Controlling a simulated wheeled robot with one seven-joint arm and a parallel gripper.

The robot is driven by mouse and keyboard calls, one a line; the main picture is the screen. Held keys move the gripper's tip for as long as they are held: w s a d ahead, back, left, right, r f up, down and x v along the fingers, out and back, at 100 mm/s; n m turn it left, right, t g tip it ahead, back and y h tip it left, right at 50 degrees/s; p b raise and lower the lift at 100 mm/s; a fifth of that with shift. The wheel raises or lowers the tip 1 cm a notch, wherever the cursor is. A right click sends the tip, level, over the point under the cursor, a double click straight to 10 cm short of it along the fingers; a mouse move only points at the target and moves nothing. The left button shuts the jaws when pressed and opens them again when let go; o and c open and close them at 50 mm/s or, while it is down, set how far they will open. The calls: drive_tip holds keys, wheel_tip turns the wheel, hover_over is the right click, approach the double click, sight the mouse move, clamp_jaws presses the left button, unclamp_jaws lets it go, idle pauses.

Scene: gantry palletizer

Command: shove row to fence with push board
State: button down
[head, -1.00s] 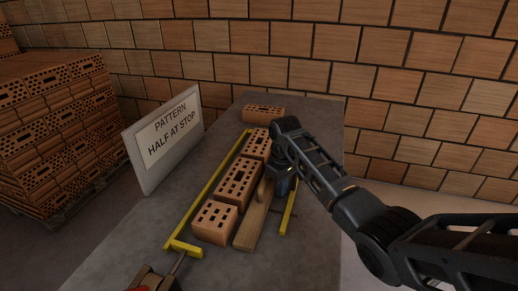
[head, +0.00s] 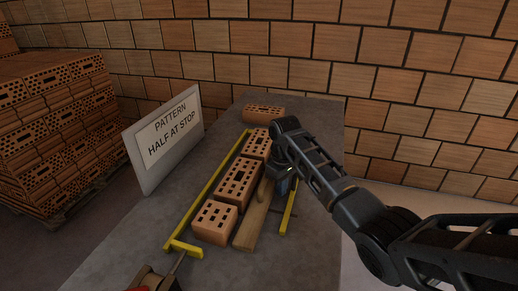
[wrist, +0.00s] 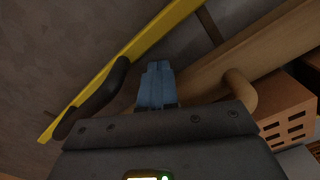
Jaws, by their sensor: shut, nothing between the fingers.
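The row of bricks stands on the grey table: a half brick (head: 215,222) nearest, a full brick (head: 239,178) behind it and another (head: 257,145) further back. The yellow fence (head: 208,192) runs along the row's left side, with its cross stop at the near end. The wooden push board (head: 251,226) lies along the row's right side and also shows in the wrist view (wrist: 210,68), with a round peg (wrist: 238,88). My gripper (wrist: 157,68) is shut and empty beside the board, with blue fingertips together. I cannot tell whether they touch it. My wrist hides the board's far end.
A yellow bar (head: 288,212) lies right of the board and crosses the wrist view (wrist: 130,52). A single brick (head: 263,114) stands at the table's far end. A sign (head: 165,137) stands at left. A brick pallet (head: 50,135) is beyond.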

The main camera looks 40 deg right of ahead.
sight(269, 189)
drive_tip(key=shift+f, duration=0.3)
idle(0.5)
drive_tip(key=shift+r+p, duration=0.25)
drive_tip(key=shift+p, duration=0.2)
idle(0.4)
drive_tip(key=shift+w+a, duration=0.15)
drive_tip(key=shift+w, duration=0.1)
idle(1.9)
drive_tip(key=shift+w+a+r+b, duration=0.1)
drive_tip(key=shift+w+a+b, duration=0.45)
drive_tip(key=shift+w, duration=0.35)
drive_tip(key=shift+w+a+f+b, duration=0.1)
drive_tip(key=shift+w+a+b, duration=0.3)
drive_tip(key=shift+w+a, duration=0.35)
drive_tip(key=shift+w+a+r+b, duration=0.1)
drive_tip(key=shift+w+a+b, duration=0.4)
drive_tip(key=shift+w, duration=0.5)
drive_tip(key=shift+s+d+r+p, duration=0.1)
drive_tip(key=shift+s+d+p, duration=0.25)
drive_tip(key=shift+s+p, duration=0.35)
drive_tip(key=shift+s+d+p, duration=0.45)
drive_tip(key=shift+p, duration=0.2)
drive_tip(key=shift+s+d+f, duration=0.1)
drive_tip(key=shift+s+f, duration=0.05)
drive_tip(key=shift+f, duration=0.05)
